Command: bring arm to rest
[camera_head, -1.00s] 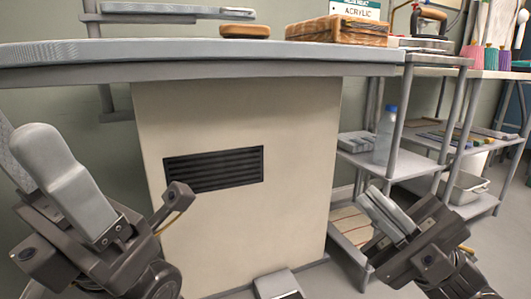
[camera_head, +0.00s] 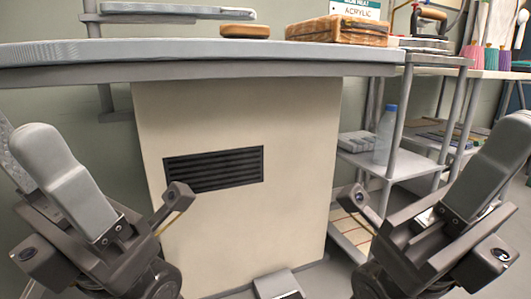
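My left gripper (camera_head: 125,195) is at the lower left in the head view, below the ironing table's edge. Its two fingers are spread wide apart with nothing between them. My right gripper (camera_head: 418,190) is at the lower right, in front of the shelf unit. Its fingers are also spread apart and empty. Neither gripper touches the table or the shelves as far as I can see.
The grey padded table (camera_head: 230,50) spans the view above both grippers, on a cream cabinet (camera_head: 290,130) with a dark vent (camera_head: 213,169). A wooden box (camera_head: 337,30) sits on top. A metal shelf unit (camera_head: 409,163) with a water bottle (camera_head: 385,135) stands at right.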

